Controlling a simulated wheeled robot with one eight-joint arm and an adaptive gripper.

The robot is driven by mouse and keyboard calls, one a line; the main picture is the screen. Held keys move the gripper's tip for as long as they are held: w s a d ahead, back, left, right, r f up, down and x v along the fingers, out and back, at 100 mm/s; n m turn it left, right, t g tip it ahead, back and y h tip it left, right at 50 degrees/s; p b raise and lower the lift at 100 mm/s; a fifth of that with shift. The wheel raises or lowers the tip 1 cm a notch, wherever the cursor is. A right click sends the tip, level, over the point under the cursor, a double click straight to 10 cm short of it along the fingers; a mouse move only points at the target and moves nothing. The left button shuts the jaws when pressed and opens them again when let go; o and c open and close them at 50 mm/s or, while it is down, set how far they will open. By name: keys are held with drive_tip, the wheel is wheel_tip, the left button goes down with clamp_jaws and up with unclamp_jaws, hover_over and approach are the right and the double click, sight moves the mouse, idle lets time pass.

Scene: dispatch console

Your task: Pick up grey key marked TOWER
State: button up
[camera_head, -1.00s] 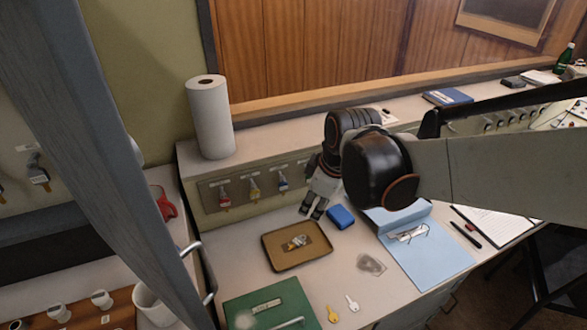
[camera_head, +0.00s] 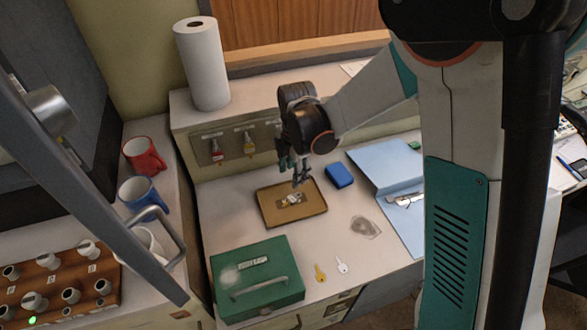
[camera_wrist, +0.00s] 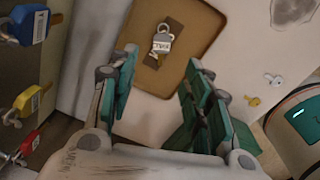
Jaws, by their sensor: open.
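A grey-tagged key (camera_wrist: 162,42) lies in a shallow brown tray (camera_wrist: 208,46) on a dark patch. Its tag carries small lettering that I cannot read for sure. In the head view the key (camera_head: 291,199) shows small in the tray (camera_head: 272,216). My gripper (camera_head: 302,180) points down close above the tray's back part. In the wrist view my gripper (camera_wrist: 161,70) is open and empty, with its teal fingers either side below the key, which shows between and beyond the tips.
A yellow key (camera_head: 320,272) and a pale key (camera_head: 341,265) lie loose on the counter. A green cash box (camera_head: 258,280) stands in front of the tray. A blue block (camera_head: 339,175) and a blue folder (camera_head: 385,166) lie to the right. Tagged keys hang on the panel (camera_head: 233,146) behind.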

sight(292, 199)
drive_tip(key=shift+n, duration=0.8)
drive_tip(key=shift+a+f+b, duration=0.2)
drive_tip(key=shift+f+b, duration=3)
drive_tip(key=shift+f, duration=2.6)
drive_tip(key=shift+c, duration=0.2)
drive_tip(key=c, duration=0.9)
drive_tip(key=shift+r, duration=0.15)
drive_tip(key=shift+r+p, duration=1.55)
drive_tip(key=shift+r, duration=0.9)
